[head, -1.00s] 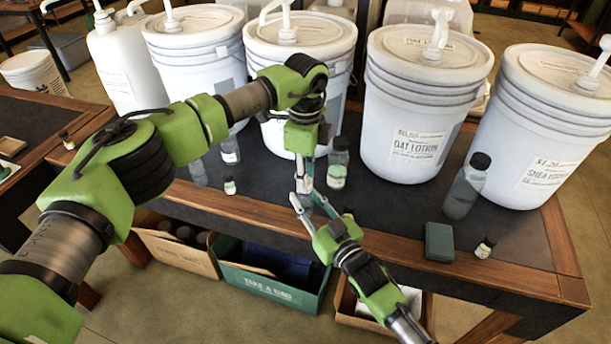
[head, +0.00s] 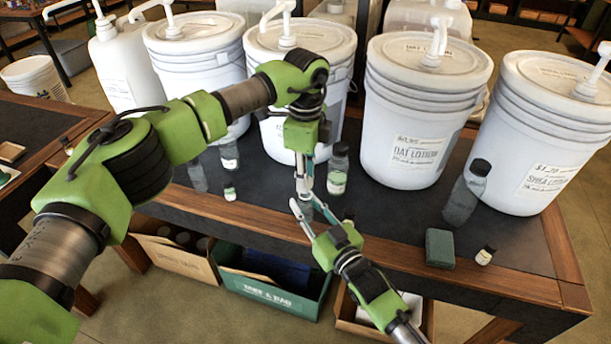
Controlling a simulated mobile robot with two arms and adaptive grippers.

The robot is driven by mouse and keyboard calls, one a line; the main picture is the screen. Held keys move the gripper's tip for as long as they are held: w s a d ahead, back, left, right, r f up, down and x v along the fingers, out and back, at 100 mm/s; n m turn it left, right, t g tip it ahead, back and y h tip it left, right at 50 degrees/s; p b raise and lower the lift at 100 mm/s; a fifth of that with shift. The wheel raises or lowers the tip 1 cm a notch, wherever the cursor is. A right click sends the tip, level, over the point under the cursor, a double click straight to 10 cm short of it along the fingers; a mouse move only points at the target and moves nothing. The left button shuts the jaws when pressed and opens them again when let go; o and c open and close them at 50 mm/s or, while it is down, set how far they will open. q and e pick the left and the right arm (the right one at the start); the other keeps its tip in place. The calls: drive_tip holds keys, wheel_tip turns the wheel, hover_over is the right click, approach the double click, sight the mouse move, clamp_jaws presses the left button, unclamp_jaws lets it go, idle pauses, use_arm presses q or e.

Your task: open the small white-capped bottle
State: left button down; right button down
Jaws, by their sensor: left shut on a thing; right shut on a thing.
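My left gripper (head: 304,192) points straight down from above. My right gripper (head: 303,205) reaches in from the lower right, with its fingertips just below the left ones. Both are shut on the small white-capped bottle, one above the other, over the front part of the dark table (head: 390,228). The fingers hide nearly all of this bottle, and I cannot make out its white cap or whether that is loose.
A dark-capped bottle (head: 337,175) stands close right of the grippers. A small bottle (head: 230,192) stands to the left. Large pump buckets (head: 412,125) line the back.

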use_arm(q)
drive_tip(key=shift+r, duration=1.95)
use_arm(e)
drive_tip(key=c, duration=1.6)
unclamp_jaws()
drive_tip(key=shift+o, duration=0.2)
